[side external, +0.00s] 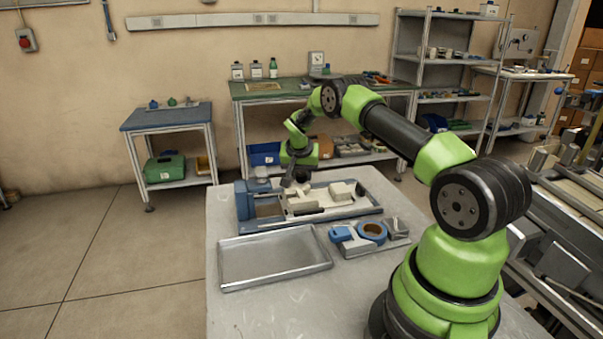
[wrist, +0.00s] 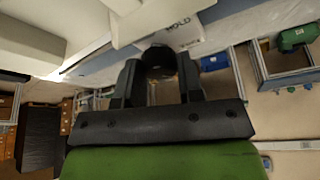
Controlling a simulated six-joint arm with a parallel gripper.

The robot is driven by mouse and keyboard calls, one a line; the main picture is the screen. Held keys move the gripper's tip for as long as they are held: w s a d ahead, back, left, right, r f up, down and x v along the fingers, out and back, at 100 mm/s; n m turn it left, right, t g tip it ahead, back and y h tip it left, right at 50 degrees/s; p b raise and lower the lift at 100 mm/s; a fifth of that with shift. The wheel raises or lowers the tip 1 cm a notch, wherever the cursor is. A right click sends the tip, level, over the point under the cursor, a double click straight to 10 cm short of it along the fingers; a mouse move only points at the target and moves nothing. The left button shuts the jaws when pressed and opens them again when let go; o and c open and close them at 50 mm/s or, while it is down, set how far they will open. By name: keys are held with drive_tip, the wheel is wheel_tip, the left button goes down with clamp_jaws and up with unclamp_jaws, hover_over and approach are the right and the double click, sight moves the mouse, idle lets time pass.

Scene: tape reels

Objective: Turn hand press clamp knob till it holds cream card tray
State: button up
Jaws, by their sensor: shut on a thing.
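My gripper (side external: 296,184) points down over the blue-grey hand press (side external: 242,203) on the table. In the wrist view my gripper (wrist: 158,75) has its two dark fingers on either side of a round black knob (wrist: 160,60), shut on it. A white plate lettered "HOLD" (wrist: 183,24) lies beside the knob. The cream card tray (side external: 335,203), with raised cream blocks, sits in the press bed. Cream parts also fill the top left of the wrist view (wrist: 55,28). The contact between the clamp and the tray is hidden.
An empty grey metal tray (side external: 275,256) lies in front of the press. A blue tape dispenser with a tape reel (side external: 372,232) stands to its right. A green-topped bench (side external: 275,90) and a small blue-topped table (side external: 166,116) stand behind. The table's front left is clear.

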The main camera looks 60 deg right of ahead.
idle(0.3)
drive_tip(key=o, duration=0.9)
drive_tip(key=v, duration=1)
drive_tip(key=shift+a, duration=0.1)
